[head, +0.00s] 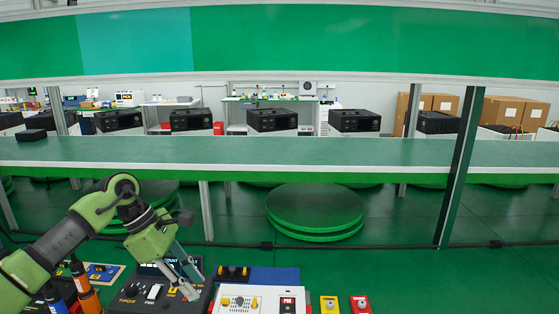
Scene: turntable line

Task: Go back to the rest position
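My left arm, green and grey, comes in from the lower left. My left gripper (194,288) points down and to the right over a dark control panel with white lettering (133,296). Its two grey fingers look apart, with nothing seen held between them. The fingertips overlap the panel's right part in the picture; I cannot tell whether they touch it. My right gripper is not in view.
A white control box (262,300), a yellow block (329,304) and a red block (360,304) sit to the right. Beyond are a long green counter (300,151) and a round green platform (315,207).

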